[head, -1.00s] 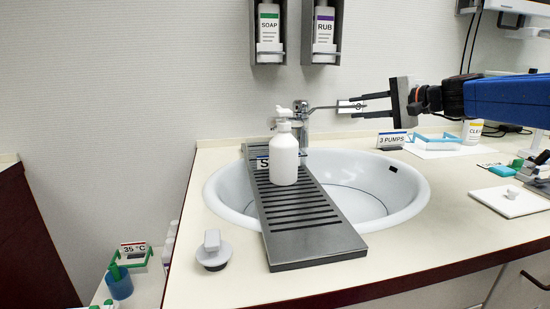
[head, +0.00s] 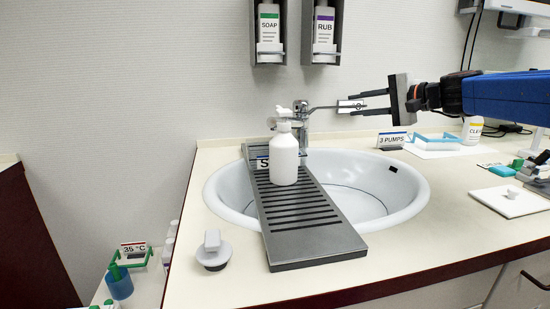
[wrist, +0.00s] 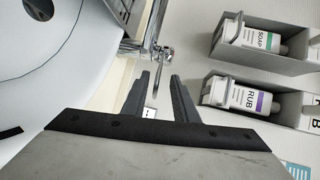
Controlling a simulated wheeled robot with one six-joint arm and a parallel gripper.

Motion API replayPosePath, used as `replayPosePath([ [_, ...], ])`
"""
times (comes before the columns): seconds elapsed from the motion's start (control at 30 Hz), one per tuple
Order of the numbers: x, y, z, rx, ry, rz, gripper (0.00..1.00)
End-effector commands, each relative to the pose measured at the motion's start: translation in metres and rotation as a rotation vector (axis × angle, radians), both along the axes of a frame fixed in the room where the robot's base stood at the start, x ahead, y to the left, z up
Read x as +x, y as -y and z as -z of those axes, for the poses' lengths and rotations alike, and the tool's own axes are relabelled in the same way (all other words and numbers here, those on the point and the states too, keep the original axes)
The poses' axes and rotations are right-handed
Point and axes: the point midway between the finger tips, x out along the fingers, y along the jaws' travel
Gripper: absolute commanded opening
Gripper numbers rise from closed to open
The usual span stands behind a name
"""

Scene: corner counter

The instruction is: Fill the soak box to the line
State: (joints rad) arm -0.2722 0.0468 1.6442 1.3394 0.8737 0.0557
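The chrome tap (head: 303,122) stands behind the white sink (head: 385,205), its long lever (head: 330,106) pointing right. A small pale tag (head: 352,103) is at the lever's end. My gripper (head: 367,104) is open around or just beside this end; in the wrist view the lever (wrist: 157,70) shows between and beyond its spread fingers (wrist: 158,80). Contact cannot be told. A white bottle (head: 284,160) stands on a dark slatted rack (head: 318,242) across the sink, partly hiding a sign (head: 262,162) starting with S. I cannot identify a soak box or its line.
Soap (head: 269,28) and rub (head: 325,30) dispensers hang on the wall above. A grey-white plug (head: 212,253) lies left of the sink. A "3 PUMPS" sign (head: 392,140) and white board (head: 512,202) are at right. The front right counter is clear.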

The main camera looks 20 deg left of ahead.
Motion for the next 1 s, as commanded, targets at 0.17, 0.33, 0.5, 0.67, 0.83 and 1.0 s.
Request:
replayPosePath([
  [0.17, 0.000, -0.001, -0.003, 0.000, 0.000, 0.000, 0.27],
  [0.33, 0.001, -0.001, -0.005, 0.000, 0.000, 0.000, 0.27],
  [0.5, 0.001, -0.002, -0.008, -0.001, 0.000, 0.000, 0.27],
  [0.67, 0.001, -0.003, -0.010, -0.001, 0.000, 0.000, 0.27],
  [0.83, 0.001, -0.003, -0.013, 0.000, 0.000, 0.000, 0.27],
  [1.0, 0.002, -0.004, -0.016, 0.000, 0.000, 0.000, 0.27],
])
